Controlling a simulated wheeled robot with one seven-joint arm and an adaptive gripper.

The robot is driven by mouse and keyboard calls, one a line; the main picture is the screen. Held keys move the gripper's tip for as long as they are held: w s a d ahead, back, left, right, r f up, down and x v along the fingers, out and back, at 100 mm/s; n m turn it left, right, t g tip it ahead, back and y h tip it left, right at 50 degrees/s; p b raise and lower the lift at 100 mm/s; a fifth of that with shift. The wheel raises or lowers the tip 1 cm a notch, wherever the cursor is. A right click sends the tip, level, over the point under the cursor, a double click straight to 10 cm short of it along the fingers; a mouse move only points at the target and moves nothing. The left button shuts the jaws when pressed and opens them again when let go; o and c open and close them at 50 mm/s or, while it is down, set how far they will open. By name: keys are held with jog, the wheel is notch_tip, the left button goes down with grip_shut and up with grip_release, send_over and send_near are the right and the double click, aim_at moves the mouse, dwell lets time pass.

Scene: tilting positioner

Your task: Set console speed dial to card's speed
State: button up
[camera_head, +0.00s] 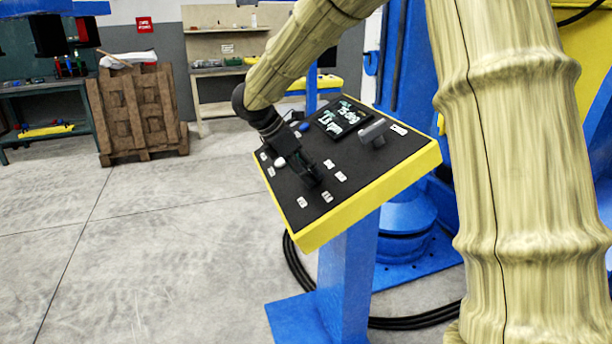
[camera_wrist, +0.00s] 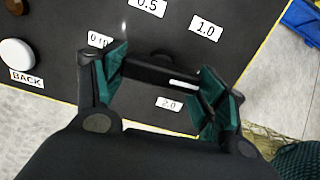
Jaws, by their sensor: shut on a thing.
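The console (camera_head: 390,172) has a dark sloping panel with a yellow rim on a blue post. My gripper (camera_head: 312,178) reaches down onto its lower part. In the wrist view its green-padded fingers (camera_wrist: 168,80) are shut on the black speed dial (camera_wrist: 160,72), a bar with a white mark near its right end. Labels around it read 0.5 (camera_wrist: 148,6), 1.0 (camera_wrist: 205,28) and 2.0 (camera_wrist: 169,103); another (camera_wrist: 98,40) is partly covered. The right finger may hide more. A dark display (camera_head: 342,117) shows slanted text, seemingly 75 deg and 1.0 rpm, hard to read.
A grey lever-like handle (camera_head: 373,131) stands right of the display. A blue knob (camera_head: 303,126) and a white BACK button (camera_wrist: 17,53) are also on the panel. A blue machine column (camera_head: 405,215) and black cables stand behind. Floor at left is clear; wooden pallets (camera_head: 140,110) stand farther back.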

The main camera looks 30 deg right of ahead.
jog(key=shift+m, duration=0.5)
jog(key=o, duration=1)
jog(key=v, duration=1.2)
